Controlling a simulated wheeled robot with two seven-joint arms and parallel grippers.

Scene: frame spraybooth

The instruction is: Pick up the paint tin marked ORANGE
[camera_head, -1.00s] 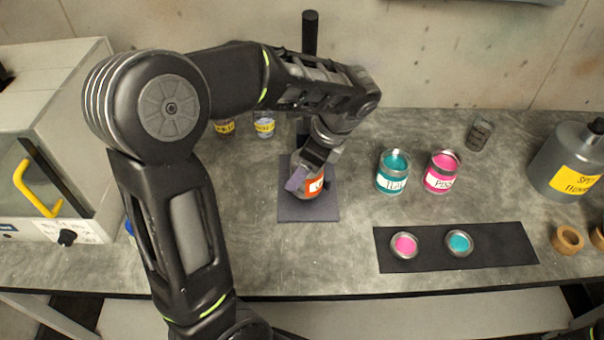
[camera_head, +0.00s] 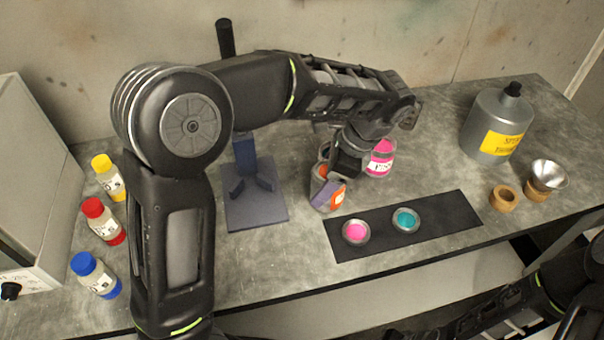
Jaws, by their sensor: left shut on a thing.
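My left gripper (camera_head: 342,174) is shut on the paint tin with the orange label (camera_head: 338,197). The fingers cover part of the tin, and its label text cannot be read. The tin is just right of the grey stand (camera_head: 254,215) and behind the black mat. I cannot tell for sure whether its base is clear of the bench. A pink tin (camera_head: 381,160) stands right behind it, partly covered by my left wrist. My right arm shows at the lower right, but its gripper is out of the picture.
A grey thinner can (camera_head: 489,115), a wooden ring (camera_head: 503,198) and a metal funnel (camera_head: 549,175) are at right. Yellow, red (camera_head: 102,222) and blue bottles stand at left.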

